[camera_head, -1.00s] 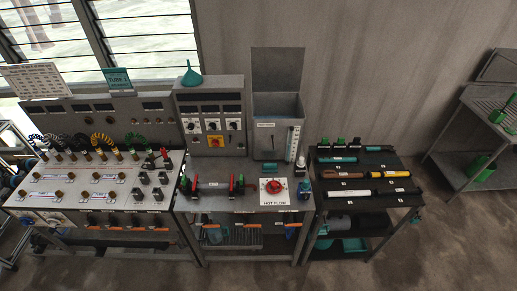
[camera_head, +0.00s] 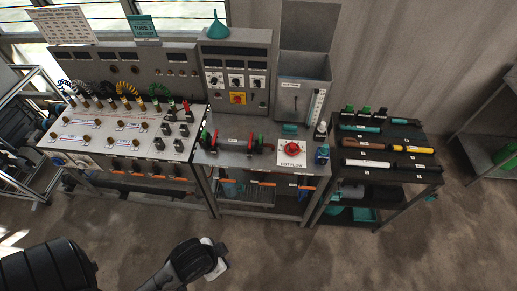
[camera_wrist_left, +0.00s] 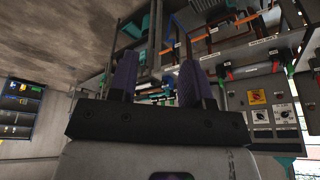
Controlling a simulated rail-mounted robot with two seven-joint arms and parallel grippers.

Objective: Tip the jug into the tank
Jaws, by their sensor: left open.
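The tank (camera_head: 302,98) is a grey open-topped box with a raised lid and a level tube at the back of the middle bench. No vessel is clearly identifiable as the jug. A small blue container (camera_head: 322,154) stands at that bench's front right corner, and a white bottle (camera_head: 320,131) stands behind it. My left gripper (camera_head: 217,258) is low over the floor in front of the benches, well apart from them. Its two fingers (camera_wrist_left: 157,82) are apart and empty in the left wrist view. My right gripper is out of view.
A red knob (camera_head: 291,149) sits on a white plate on the middle bench (camera_head: 232,160). A teal funnel (camera_head: 218,27) tops the control cabinet. A dark cart (camera_head: 390,178) with several tubes stands to the right. The foreground floor is open.

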